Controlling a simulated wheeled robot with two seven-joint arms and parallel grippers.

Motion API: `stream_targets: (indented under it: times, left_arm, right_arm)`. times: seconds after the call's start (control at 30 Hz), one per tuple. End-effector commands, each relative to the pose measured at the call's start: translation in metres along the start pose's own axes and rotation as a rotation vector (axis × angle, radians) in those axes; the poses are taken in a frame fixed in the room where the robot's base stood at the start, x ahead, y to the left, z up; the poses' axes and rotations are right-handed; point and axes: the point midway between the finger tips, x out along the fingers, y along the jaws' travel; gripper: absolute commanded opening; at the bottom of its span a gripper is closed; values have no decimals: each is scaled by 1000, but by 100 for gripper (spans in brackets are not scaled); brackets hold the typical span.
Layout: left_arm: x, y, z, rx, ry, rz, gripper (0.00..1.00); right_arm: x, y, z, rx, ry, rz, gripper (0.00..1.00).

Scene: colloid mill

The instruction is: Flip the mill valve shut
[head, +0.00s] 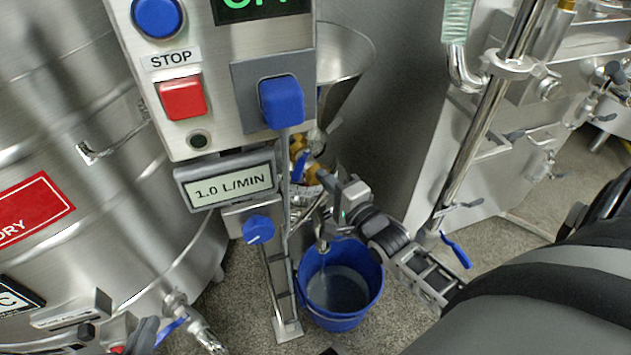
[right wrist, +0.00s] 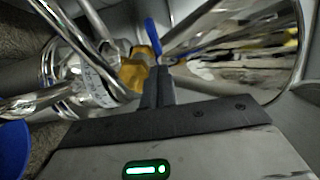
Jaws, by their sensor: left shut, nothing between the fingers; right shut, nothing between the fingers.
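The mill valve has a blue lever handle (head: 300,165) beside brass fittings (head: 316,172), below the steel hopper and partly hidden by the control post. In the right wrist view the blue lever (right wrist: 153,36) stands nearly upright, just past the fingertips, beside the brass fitting (right wrist: 133,73). My right gripper (head: 330,180) is shut and empty, with its tips close to the valve; it also shows in the right wrist view (right wrist: 160,72). I cannot tell whether the tips touch the lever. My left gripper (head: 142,334) is shut and empty at the lower left, partly cut off.
A control post carries a STOP panel, a red button (head: 182,97), a blue switch (head: 282,101) and a 1.0 L/MIN display (head: 228,187). A blue bucket (head: 372,298) holding liquid stands on the floor below. A steel tank (head: 60,120) is at left; machinery is at right.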

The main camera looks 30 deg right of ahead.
Motion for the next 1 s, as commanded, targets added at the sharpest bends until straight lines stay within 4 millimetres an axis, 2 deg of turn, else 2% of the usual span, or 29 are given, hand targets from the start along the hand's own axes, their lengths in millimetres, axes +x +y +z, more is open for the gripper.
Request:
stream_targets:
  times: [0.2,0.57,0.7,0.83,1.0]
  left_arm:
    - [-2,5,-3,4,25,16,0]
    - [-3,6,-1,9,22,19,0]
    - [-8,6,-9,11,7,14,0]
    - [-2,-4,8,-7,-82,-21,0]
    - [0,-6,14,-7,-100,-23,0]
  right_arm:
    - [15,0,15,-1,1,-2,0]
    - [17,-1,17,-2,1,-1,0]
    - [21,-6,25,2,1,-1,0]
    - [32,-6,42,2,0,-1,0]
    - [36,-1,47,-2,0,-2,0]
